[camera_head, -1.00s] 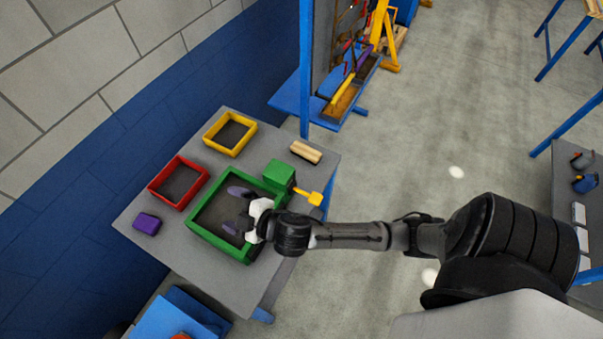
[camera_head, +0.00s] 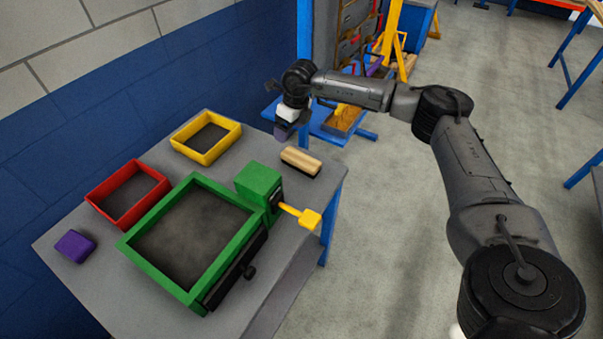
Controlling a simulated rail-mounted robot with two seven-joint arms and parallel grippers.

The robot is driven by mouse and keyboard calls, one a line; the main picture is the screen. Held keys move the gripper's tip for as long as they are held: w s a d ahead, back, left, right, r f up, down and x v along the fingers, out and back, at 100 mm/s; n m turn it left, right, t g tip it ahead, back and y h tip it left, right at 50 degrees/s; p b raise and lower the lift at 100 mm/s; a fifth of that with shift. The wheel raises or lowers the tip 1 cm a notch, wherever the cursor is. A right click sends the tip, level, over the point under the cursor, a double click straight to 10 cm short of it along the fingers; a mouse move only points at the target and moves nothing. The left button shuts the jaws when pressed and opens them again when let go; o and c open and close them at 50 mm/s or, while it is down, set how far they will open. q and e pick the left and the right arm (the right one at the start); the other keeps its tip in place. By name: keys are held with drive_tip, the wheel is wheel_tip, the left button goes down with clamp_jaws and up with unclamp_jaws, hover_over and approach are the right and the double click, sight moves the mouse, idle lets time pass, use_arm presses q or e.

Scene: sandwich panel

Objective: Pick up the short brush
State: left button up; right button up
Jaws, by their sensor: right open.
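The short brush (camera_head: 300,159) lies on the grey table near its far right corner. It looks like a small block with a pale wooden top and a dark lower side. My right gripper (camera_head: 287,131) is open and points down, just above and behind the brush in the picture. Its fingers look empty and apart from the brush. The far finger is partly hidden. My left gripper is out of view.
On the table (camera_head: 105,281) stand a green frame (camera_head: 222,187) with a green block (camera_head: 259,183) and yellow lever (camera_head: 302,215), a yellow tray (camera_head: 183,151), a red tray (camera_head: 97,207) and a purple block (camera_head: 75,246). A blue wall is behind.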

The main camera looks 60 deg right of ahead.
drive_tip(key=s+d+g, duration=0.1)
drive_tip(key=s, duration=0.1)
drive_tip(key=g+b, duration=0.1)
drive_tip(key=b, duration=0.1)
hover_over(301, 158)
drive_tip(key=shift+h, duration=0.4)
wheel_tip(301, 158, down, 7)
drive_tip(key=shift+s+f, duration=0.1)
drive_tip(key=shift+f, duration=1.1)
wheel_tip(301, 158, down, 4)
drive_tip(key=shift+f+b, duration=0.1)
drive_tip(key=shift+b, duration=1)
drive_tip(key=shift+f, duration=0.2)
drive_tip(key=shift+c, duration=0.4)
drive_tip(key=shift+d, duration=0.1)
drive_tip(key=shift+c, duration=0.7)
drive_tip(key=c, duration=0.8)
